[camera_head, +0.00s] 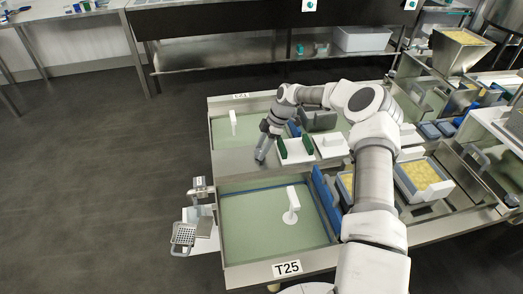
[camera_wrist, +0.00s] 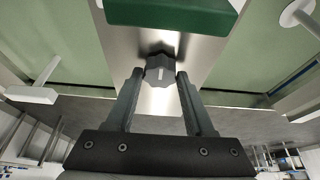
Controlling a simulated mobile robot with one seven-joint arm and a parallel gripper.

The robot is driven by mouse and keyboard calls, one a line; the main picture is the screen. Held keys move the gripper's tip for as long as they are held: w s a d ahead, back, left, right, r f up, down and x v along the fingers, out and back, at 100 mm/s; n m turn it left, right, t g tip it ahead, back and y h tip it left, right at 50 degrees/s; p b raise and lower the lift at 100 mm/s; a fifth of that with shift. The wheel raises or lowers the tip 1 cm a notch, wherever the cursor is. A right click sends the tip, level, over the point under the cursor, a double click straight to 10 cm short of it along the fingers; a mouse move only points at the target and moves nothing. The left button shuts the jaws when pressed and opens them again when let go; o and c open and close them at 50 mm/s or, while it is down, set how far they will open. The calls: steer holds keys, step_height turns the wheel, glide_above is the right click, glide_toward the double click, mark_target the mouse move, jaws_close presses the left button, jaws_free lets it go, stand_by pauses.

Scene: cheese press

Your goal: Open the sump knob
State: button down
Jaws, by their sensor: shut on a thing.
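The sump knob (camera_wrist: 160,69) is a dark, lobed knob with a short light mark on its face. It sits on a steel strip between two green basins. My gripper (camera_wrist: 160,76) has one finger on each side of the knob and is shut on it. In the head view my gripper (camera_head: 262,150) reaches down at the steel divider between the two basins. The knob cannot be made out there behind the fingers.
A green block (camera_wrist: 170,14) lies just beyond the knob; green pieces (camera_head: 282,149) on white boards stand right of my gripper in the head view. The near basin (camera_head: 255,225) holds a white upright fitting (camera_head: 292,200). Open floor lies left.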

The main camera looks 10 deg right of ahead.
stand_by(0.4)
steer(key=shift+c, duration=1.4)
jaws_free()
steer(key=p+v, duration=0.3)
steer(key=v, duration=1.4)
steer(key=shift+r, duration=0.25)
